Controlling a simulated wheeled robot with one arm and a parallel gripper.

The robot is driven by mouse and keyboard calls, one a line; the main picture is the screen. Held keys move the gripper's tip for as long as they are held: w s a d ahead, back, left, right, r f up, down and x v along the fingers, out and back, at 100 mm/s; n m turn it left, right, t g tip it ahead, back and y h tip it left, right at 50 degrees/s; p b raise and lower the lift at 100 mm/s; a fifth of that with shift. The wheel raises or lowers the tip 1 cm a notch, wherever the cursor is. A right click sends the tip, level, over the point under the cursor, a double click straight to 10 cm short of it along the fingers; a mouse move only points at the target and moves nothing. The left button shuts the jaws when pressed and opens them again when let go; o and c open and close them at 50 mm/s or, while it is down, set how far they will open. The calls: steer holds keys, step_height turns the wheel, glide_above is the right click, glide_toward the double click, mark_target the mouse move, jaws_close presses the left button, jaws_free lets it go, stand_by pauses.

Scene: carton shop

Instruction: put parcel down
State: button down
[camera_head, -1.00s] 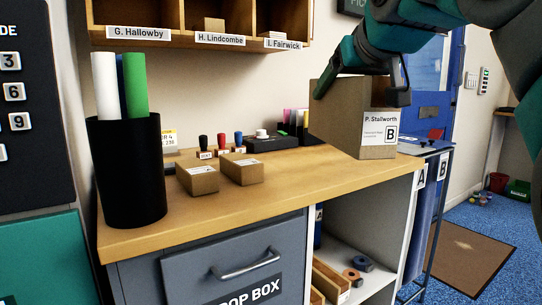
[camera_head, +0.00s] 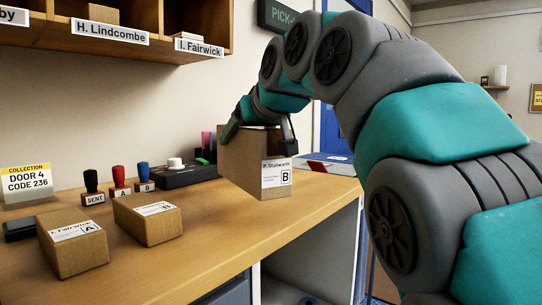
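The parcel (camera_head: 240,165) is a brown carton with a white label reading "P. Stallworth" and "B". It is at or just above the wooden counter (camera_head: 310,200), near its right end. I cannot tell whether its base touches the wood. My gripper (camera_head: 262,130) is shut on the parcel from above, one finger at its left side and one at its right. My arm comes in from the right and hides part of the background.
Two small cartons (camera_head: 75,243) (camera_head: 148,219) lie at the left of the counter. Stamps (camera_head: 119,182), a black box (camera_head: 180,175) and a "DOOR 4 CODE 236" sign (camera_head: 27,184) stand behind them. Labelled pigeonholes (camera_head: 110,35) hang above. The counter front is clear.

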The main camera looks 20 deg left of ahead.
steer(key=w+a+f+p, duration=0.1)
steer(key=w+p, duration=0.1)
steer(key=w, duration=0.9)
steer(key=shift+a, duration=0.3)
steer(key=shift+s, duration=0.1)
steer(key=shift+f+b, duration=0.45)
steer(key=shift+f, duration=1.2)
steer(key=shift+f, duration=0.1)
jaws_free()
steer(key=shift+f, duration=0.15)
